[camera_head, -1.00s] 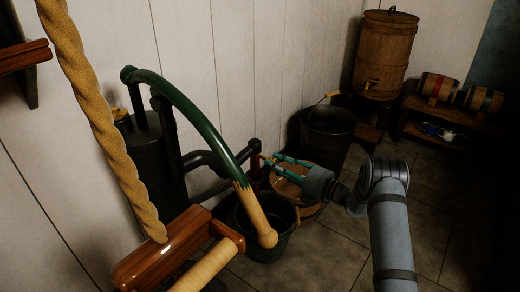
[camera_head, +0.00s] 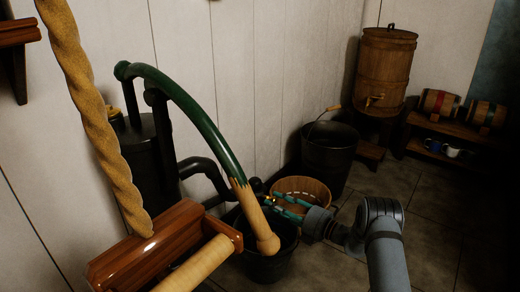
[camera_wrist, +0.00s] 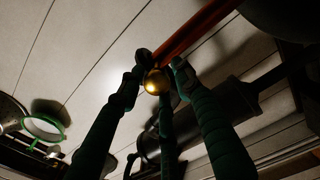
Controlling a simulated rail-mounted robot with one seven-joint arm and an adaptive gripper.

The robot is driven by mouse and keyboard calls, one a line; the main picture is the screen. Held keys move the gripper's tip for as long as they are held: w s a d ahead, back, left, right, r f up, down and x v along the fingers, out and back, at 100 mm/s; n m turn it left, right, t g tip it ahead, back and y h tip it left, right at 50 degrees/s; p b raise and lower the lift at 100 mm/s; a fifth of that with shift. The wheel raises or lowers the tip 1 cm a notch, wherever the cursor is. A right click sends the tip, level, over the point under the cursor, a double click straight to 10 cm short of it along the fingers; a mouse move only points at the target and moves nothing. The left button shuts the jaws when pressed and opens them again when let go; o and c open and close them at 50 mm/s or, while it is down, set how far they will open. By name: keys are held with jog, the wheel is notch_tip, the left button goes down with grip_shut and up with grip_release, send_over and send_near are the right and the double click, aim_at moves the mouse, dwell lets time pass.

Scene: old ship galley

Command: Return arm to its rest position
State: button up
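My gripper (camera_head: 276,203) is low in the middle of the head view, beside the wooden end of the pump handle (camera_head: 254,215). Its teal fingers point left, over the dark bucket (camera_head: 270,268) and near the wooden basket. In the wrist view my gripper (camera_wrist: 160,63) shows its dark fingers around a small shiny gold ball (camera_wrist: 157,81) near their tips. A red rod (camera_wrist: 200,28) runs up and right from behind the ball. The fingertips are apart, but I cannot tell whether they press on the ball. My arm reaches in from the lower right.
A wooden basket (camera_head: 300,181) and a black bucket (camera_head: 328,150) stand behind my gripper. The black pump (camera_head: 140,160) is at left, with a rope (camera_head: 88,105) in front. A barrel (camera_head: 385,65) and a low shelf (camera_head: 455,140) stand at back right. Floor at right is clear.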

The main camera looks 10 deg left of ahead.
jog(key=o, duration=0.5)
jog(key=shift+r, duration=0.1)
jog(key=shift+p+v, duration=1.85)
jog(key=shift+v, duration=3.6)
jog(key=shift+r+b+x, duration=0.3)
jog(key=shift+b+x, duration=0.1)
jog(key=shift+x, duration=1.45)
jog(key=shift+r+b+x, duration=0.35)
jog(key=shift+b+x, duration=0.05)
jog(key=shift+x, duration=1.45)
jog(key=shift+r+b+x, duration=0.3)
jog(key=shift+b+x, duration=0.1)
jog(key=shift+x, duration=1.4)
